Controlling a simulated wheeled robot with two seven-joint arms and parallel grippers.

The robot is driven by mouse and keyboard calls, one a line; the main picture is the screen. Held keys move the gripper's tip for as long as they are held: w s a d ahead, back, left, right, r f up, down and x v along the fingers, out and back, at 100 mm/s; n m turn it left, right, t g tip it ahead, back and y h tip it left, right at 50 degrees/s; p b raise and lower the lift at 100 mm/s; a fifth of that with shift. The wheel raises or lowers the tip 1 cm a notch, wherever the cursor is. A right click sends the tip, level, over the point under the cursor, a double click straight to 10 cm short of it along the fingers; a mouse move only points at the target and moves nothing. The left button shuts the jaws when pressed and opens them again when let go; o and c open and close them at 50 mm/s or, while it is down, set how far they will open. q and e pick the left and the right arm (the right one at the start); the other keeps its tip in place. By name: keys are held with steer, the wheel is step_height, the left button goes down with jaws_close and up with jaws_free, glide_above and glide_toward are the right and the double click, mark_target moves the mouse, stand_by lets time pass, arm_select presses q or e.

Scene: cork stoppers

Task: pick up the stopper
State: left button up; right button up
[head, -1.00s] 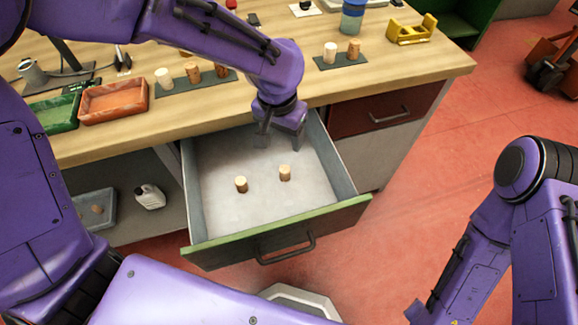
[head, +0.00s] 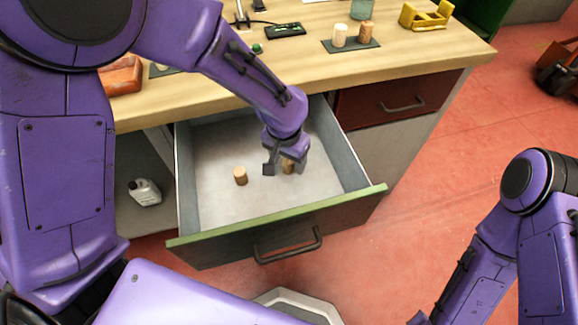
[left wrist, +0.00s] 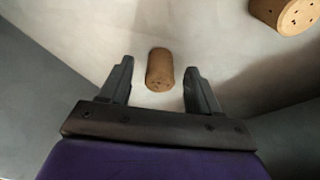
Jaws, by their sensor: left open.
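Two small cork stoppers stand in the open drawer (head: 345,208). One stopper (head: 240,176) is left of the drawer's middle and stands clear. The other stopper (head: 288,167) is to its right and partly hidden by my left gripper (head: 285,168). My left gripper is open and low in the drawer, with its fingers around the right stopper in the head view. In the left wrist view, one stopper (left wrist: 160,70) shows in the gap between the open fingers (left wrist: 158,85), touching neither. Another stopper (left wrist: 285,13) shows at the upper right corner.
The drawer's side walls rise on both sides of my left gripper. A white bottle (head: 145,191) is in the shelf space left of the drawer.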

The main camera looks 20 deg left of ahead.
arm_select(q)
steer(key=shift+w+f, duration=0.1)
steer(key=shift+f, duration=0.3)
steer(key=c, duration=1.1)
